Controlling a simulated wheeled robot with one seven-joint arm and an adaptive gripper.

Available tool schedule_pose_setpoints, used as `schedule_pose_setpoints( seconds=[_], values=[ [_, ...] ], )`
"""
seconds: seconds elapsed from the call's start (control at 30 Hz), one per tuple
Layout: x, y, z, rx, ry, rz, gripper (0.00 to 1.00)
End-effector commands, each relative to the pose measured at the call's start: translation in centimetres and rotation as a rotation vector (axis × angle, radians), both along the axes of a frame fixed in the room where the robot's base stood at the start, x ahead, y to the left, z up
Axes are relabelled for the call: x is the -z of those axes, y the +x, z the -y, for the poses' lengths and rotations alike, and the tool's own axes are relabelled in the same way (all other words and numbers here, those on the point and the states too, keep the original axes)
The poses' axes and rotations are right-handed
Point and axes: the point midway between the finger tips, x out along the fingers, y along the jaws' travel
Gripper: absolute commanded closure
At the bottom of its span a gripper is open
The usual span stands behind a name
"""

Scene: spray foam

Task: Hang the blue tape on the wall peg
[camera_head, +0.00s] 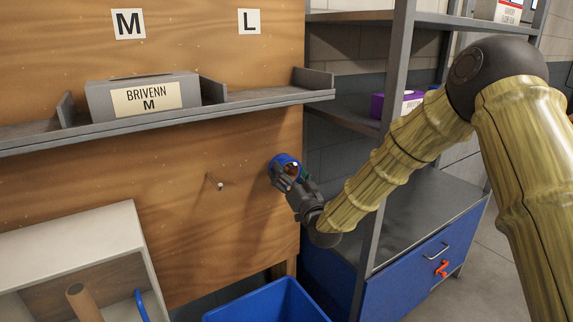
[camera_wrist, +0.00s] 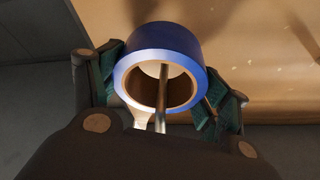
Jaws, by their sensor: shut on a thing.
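The blue tape (camera_head: 277,160) is a roll with a brown core, held in front of the wooden wall panel near its right edge. My gripper (camera_head: 287,177) is shut on it. In the wrist view the tape (camera_wrist: 165,42) sits between the two green-padded fingers of my gripper (camera_wrist: 168,95). A thin metal rod (camera_wrist: 162,88) shows in the roll's opening and crosses its lower rim; it looks to pass through the hole, but how deep I cannot tell. In the head view a wall peg (camera_head: 219,186) with a pale tip stands bare, left of the tape.
A grey shelf (camera_head: 265,98) with a box marked BRIVENN M (camera_head: 140,96) juts out above. A blue bin (camera_head: 265,302) stands below the tape. A pale open box (camera_head: 65,238) is at lower left. A metal rack (camera_head: 385,150) and blue cabinet (camera_head: 410,275) stand right.

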Motion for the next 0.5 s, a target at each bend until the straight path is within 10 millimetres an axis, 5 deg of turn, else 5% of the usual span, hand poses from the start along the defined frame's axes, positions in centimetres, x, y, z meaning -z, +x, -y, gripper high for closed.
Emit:
schedule_pose_setpoints(
  seconds=[0.37, 0.4, 0.5],
  values=[
    [-0.05, 0.01, 0.01, 0.0, 0.001, 0.001, 0.53],
    [-0.05, 0.01, 0.01, 0.0, 0.001, 0.001, 0.17],
    [-0.04, 0.01, 0.0, 0.0, 0.001, 0.001, 0.0]
  ],
)
